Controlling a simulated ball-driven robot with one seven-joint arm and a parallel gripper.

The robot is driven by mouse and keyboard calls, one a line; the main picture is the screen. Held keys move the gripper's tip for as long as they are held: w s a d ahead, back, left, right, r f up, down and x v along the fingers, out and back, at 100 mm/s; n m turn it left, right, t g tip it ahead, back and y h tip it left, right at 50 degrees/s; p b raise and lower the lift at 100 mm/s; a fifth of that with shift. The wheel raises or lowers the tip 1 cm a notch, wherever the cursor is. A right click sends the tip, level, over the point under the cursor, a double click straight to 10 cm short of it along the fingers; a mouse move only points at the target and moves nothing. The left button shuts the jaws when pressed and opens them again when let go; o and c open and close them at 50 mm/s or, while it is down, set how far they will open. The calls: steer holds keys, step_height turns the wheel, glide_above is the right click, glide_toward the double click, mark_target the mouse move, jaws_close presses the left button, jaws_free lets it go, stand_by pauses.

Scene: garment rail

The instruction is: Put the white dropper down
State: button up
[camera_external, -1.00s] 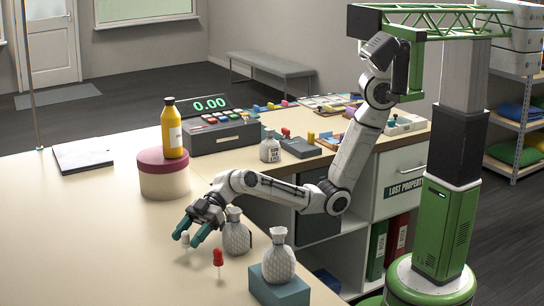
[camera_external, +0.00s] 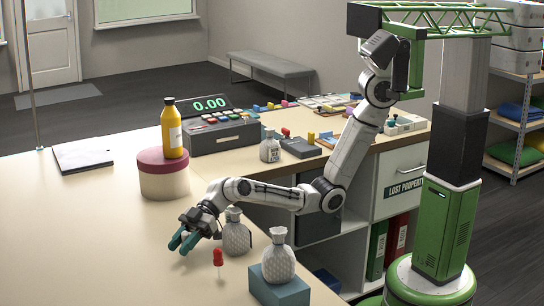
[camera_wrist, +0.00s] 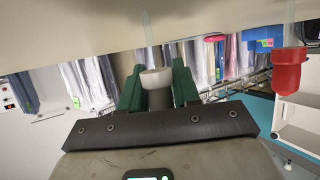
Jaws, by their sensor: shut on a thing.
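My gripper (camera_external: 182,242) is low over the front part of the beige counter (camera_external: 90,225), its green fingers shut on the white dropper. In the wrist view the white dropper (camera_wrist: 156,78) sits between the two green fingers, with its pale thin tip pointing at the counter surface. In the external view the fingers mostly hide the dropper, so I cannot tell whether its tip touches the counter. A red dropper (camera_external: 218,257) stands upright to the right of my gripper; it also shows at the right of the wrist view (camera_wrist: 289,72).
A round box (camera_external: 163,180) with a yellow bottle (camera_external: 172,135) stands behind.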

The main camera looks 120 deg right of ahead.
jaws_close()
step_height(320, 180, up, 10)
steer(key=b, duration=0.1)
steer(key=s+d+r+m+h+b, duration=0.15)
steer(key=s+d, duration=0.25)
steer(key=d, duration=0.5)
steer(key=s+d+r+m+t+h+b, duration=0.1)
steer(key=s+d+m+h+b, duration=0.15)
steer(key=d, duration=0.65)
steer(key=s+d+r+m+h+b, duration=0.1)
steer(key=s+d+m+h, duration=0.25)
steer(key=d, duration=0.45)
steer(key=shift+n, duration=0.45)
steer(key=w+d+f, duration=0.1)
steer(key=w+f, duration=0.2)
steer(key=w, duration=0.1)
steer(key=w+d+f+p, duration=0.1)
steer(key=w+d+f, duration=0.1)
steer(key=w+f, duration=0.1)
steer(key=w+d+f, duration=0.2)
steer(key=w+f, duration=0.1)
steer(key=w, duration=0.1)
steer(key=shift+w+f, duration=0.35)
steer(key=shift+f, duration=0.05)
steer(key=shift+w+f+p, duration=0.15)
steer(key=shift+f+p, duration=0.4)
steer(key=shift+f, duration=1.2)
